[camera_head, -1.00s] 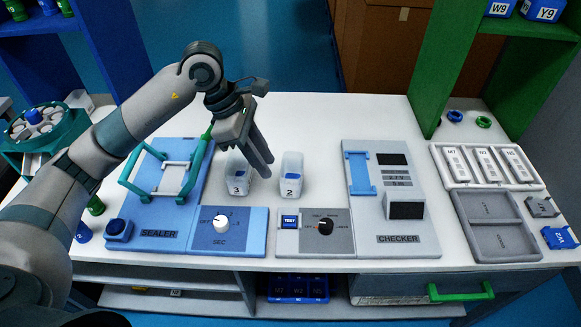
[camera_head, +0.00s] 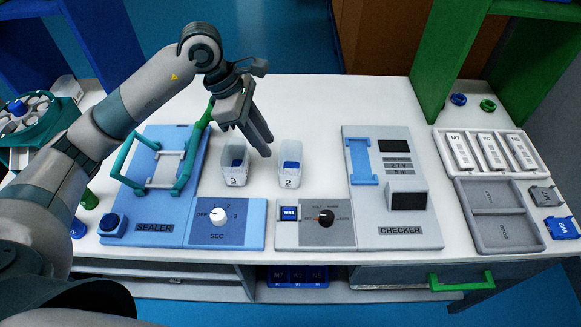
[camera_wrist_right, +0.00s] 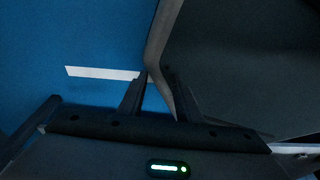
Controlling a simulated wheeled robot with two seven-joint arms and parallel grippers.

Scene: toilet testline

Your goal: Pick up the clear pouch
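Two clear, open-topped containers stand upright side by side mid-table in the head view. The one marked 3 (camera_head: 237,168) and the one marked 2 (camera_head: 289,172) each have something blue inside. I cannot tell whether either is the clear pouch; no other clear pouch can be made out. My left gripper (camera_head: 268,147) points down above and just behind the gap between them. Its two fingers look slightly parted, with nothing visible between them. In the right wrist view my right gripper (camera_wrist_right: 160,97) has parted, empty fingers, away from the tabletop items.
The blue sealer (camera_head: 145,208) with its teal handle is left of the containers. The checker (camera_head: 408,215) is to the right, then a white tray (camera_head: 441,143) and a grey tray (camera_head: 487,213). A dial box (camera_head: 343,235) stands in front. Bare tabletop lies behind the containers.

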